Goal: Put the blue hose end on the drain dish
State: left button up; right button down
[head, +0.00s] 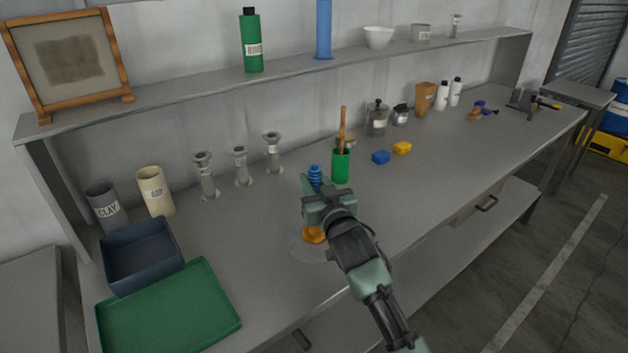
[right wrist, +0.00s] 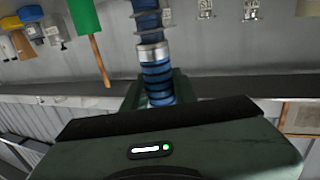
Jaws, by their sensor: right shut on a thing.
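My right gripper (head: 324,192) is above the middle of the bench, shut on the blue hose end (head: 315,175). In the right wrist view the ribbed blue hose end (right wrist: 158,78), with a silver band, stands between the fingers of the gripper (right wrist: 158,95). A pale grey round flat patch on the bench (head: 302,246), apparently the drain dish, lies below the gripper and is partly hidden by it. An orange thing (head: 313,235) shows just under the gripper; whether it touches the hose end is hidden. My left gripper is not in view.
A green cup with a wooden-handled tool (head: 341,165) stands close behind the gripper. Flanged grey stubs (head: 240,165) stand to the left. A green tray (head: 170,312) and dark bin (head: 143,258) are front left.

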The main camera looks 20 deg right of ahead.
jog(key=c, duration=1.5)
grip_release()
jog(key=shift+f, duration=0.15)
jog(key=shift+c, duration=0.2)
jog(key=o, duration=0.4)
jog(key=shift+r, duration=0.2)
jog(key=s+b, duration=0.1)
jog(key=s, duration=1.1)
jog(key=shift+d+b, duration=0.2)
jog(key=shift+b, duration=0.2)
